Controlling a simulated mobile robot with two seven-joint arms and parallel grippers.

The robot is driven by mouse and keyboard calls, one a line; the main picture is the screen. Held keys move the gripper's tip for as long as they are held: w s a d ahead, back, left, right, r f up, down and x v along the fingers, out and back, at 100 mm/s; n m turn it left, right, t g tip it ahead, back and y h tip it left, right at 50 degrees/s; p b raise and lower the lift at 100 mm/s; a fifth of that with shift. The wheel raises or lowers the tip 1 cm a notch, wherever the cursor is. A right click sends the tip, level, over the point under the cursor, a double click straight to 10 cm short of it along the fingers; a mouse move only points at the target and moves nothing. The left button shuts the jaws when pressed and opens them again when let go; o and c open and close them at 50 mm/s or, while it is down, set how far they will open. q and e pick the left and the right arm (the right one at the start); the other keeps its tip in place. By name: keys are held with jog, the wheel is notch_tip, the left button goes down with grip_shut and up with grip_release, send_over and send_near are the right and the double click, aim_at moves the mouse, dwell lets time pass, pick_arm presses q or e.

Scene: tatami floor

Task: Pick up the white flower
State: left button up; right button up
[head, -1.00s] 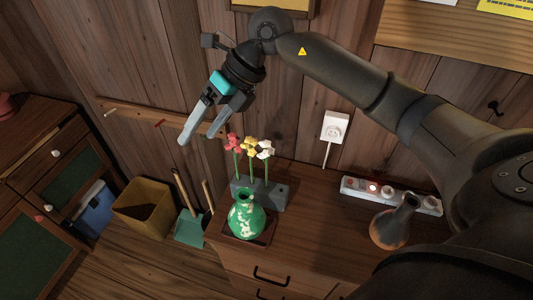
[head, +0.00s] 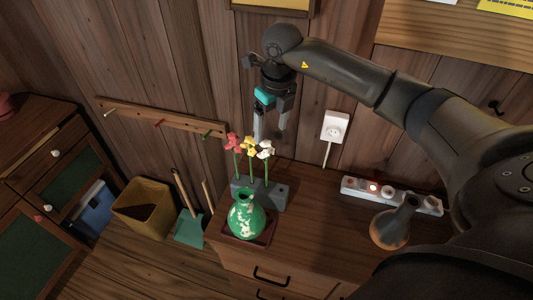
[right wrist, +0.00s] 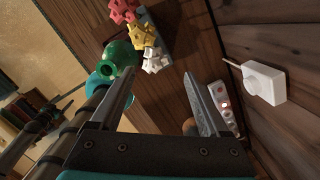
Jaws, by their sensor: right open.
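The white flower (head: 265,150) stands upright at the right end of a row of flowers in a grey holder (head: 272,195) on the cabinet top. A yellow flower (head: 249,146) and a red flower (head: 233,142) stand to its left. My right gripper (head: 269,138) points down above and close to the white and yellow flowers, open and empty. In the right wrist view the white flower (right wrist: 155,61) is beyond the fingertips, near the left finger, and nothing is between the fingers (right wrist: 163,85). My left gripper is not in view.
A green and white vase (head: 246,217) on a dark tray stands in front of the holder. A brown vase (head: 392,226) and a power strip (head: 390,194) are to the right.

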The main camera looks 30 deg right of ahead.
aim_at(267, 141)
jog(key=f, duration=0.4)
jog(key=a+f, duration=0.1)
jog(key=shift+w+f, duration=0.3)
jog(key=shift+f, duration=0.1)
jog(key=shift+d, duration=0.1)
grip_shut()
